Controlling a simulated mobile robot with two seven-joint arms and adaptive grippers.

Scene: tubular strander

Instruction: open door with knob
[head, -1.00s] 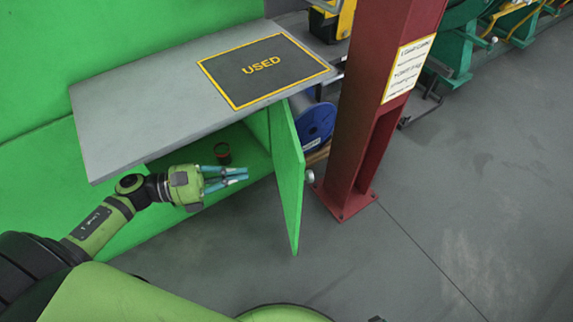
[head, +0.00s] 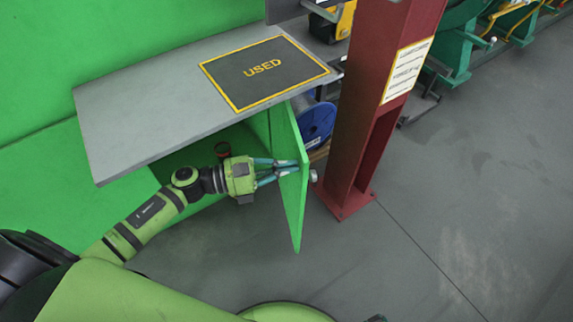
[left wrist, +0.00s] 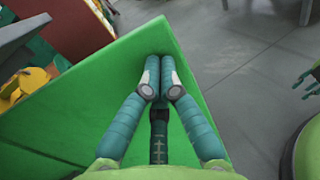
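The green cabinet door (head: 291,185) stands ajar under the grey top. Its round metal knob (head: 313,176) is on the outer face, on the right. My left gripper (head: 298,167) is at the door's inner face, on the side opposite the knob. In the left wrist view its fingertips (left wrist: 160,72) are drawn close together with nothing between them, against or very near the green panel (left wrist: 95,105). The knob is hidden in that view. My right gripper (left wrist: 309,80) shows small at the right edge of the left wrist view, its fingers spread and empty.
A red-brown column (head: 372,110) stands just right of the door and knob. The grey cabinet top (head: 160,105) overhangs my left arm. A blue spool (head: 320,122) stands behind the door. Floor in front is clear.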

